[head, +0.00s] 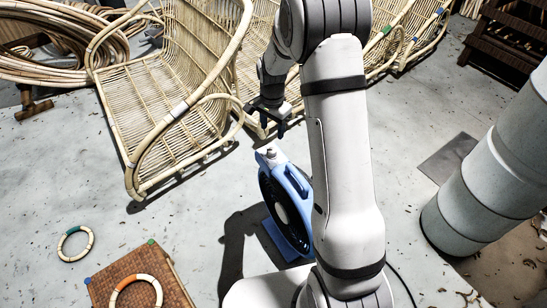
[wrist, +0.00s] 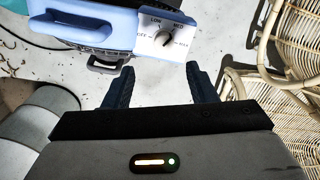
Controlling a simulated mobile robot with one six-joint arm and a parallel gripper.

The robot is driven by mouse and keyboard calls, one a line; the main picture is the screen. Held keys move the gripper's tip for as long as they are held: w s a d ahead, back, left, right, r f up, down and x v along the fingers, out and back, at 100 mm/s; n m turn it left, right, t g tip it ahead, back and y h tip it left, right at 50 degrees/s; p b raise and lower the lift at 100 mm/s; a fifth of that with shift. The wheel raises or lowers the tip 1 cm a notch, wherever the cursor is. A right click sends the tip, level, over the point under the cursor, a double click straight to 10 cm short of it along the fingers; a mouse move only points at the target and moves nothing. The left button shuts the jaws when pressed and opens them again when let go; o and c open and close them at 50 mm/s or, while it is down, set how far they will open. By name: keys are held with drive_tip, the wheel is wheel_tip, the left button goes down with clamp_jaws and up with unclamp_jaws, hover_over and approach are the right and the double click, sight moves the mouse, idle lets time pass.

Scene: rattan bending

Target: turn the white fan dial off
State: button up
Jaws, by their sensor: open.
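A blue box fan (head: 297,181) stands on the floor left of my arm, with a dark round grille. Its white dial panel (head: 270,157) is at its top. In the wrist view the panel (wrist: 183,47) carries a small round dial (wrist: 163,38) with printed labels, among them OFF, LOW and MED. The dial's exact setting is too small to read surely. My gripper (head: 267,121) is open and empty, just above and beyond the panel in the head view. In the wrist view its two fingers (wrist: 160,72) point toward the panel, apart from it, with the dial roughly between their lines.
Rattan chairs (head: 170,95) stand behind and left of the gripper. A large grey duct (head: 490,170) is at right. Floor left of the fan is clear.

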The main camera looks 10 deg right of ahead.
hover_over(272, 149)
drive_tip(key=shift+m, duration=0.4)
wheel_tip(272, 149, down, 4)
drive_tip(key=shift+a+f+b, duration=0.1)
drive_tip(key=shift+f+b, duration=0.15)
drive_tip(key=shift+b, duration=0.2)
wheel_tip(272, 149, down, 7)
drive_tip(key=b, duration=0.2)
drive_tip(key=shift+f+b, duration=0.2)
drive_tip(key=shift+b, duration=0.1)
drive_tip(key=shift+c, duration=0.5)
